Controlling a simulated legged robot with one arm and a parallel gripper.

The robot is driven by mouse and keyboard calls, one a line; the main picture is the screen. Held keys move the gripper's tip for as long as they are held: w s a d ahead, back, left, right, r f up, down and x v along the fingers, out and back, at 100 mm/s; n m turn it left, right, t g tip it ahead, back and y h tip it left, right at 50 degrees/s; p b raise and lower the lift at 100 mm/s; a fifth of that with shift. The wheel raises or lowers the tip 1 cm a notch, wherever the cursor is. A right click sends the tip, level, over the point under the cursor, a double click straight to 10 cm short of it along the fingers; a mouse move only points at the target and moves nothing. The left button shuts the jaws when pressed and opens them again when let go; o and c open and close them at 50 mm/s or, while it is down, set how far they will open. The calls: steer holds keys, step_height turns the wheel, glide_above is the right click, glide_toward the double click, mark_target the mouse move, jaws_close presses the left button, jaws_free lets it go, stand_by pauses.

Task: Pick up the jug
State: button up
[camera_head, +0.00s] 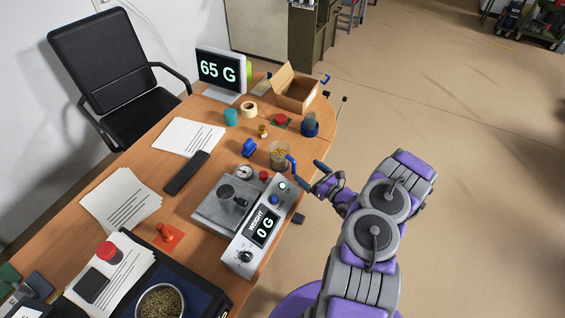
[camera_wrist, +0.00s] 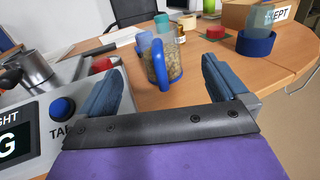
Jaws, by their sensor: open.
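The jug (camera_head: 279,154) is clear, partly filled with tan granules, and has a blue handle. It stands upright near the table's right edge, just beyond the scale. In the wrist view the jug (camera_wrist: 174,67) is ahead, between the two fingers in the picture, with its handle facing me. My gripper (camera_head: 312,179) is open and empty, just off the table edge, to the right of the jug and apart from it. In the wrist view my gripper (camera_wrist: 160,80) shows both blue fingers spread apart.
The scale (camera_head: 263,226), reading 0 G, with a metal pot (camera_head: 226,195) on its platform, is close on the left. A blue round holder (camera_head: 310,128), a red button (camera_head: 281,120) and a cardboard box (camera_head: 297,92) stand farther back.

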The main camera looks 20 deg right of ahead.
mark_target(287, 155)
steer(key=b+x, duration=0.1)
steer(key=x, duration=0.5)
steer(key=shift+w+d+f, duration=0.1)
steer(key=shift+w+d, duration=0.05)
steer(key=shift+w, duration=0.05)
steer(key=shift+a+b+x, duration=0.2)
steer(key=shift+b+x, duration=0.3)
steer(key=shift+x, duration=0.65)
steer(key=shift+a+b+x, duration=0.2)
steer(key=shift+b+x, duration=0.25)
steer(key=shift+x, duration=0.75)
steer(key=shift+w+a+r, duration=0.1)
steer(key=shift+w+r, duration=0.1)
steer(key=shift+w, duration=0.1)
steer(key=c, duration=1.7)
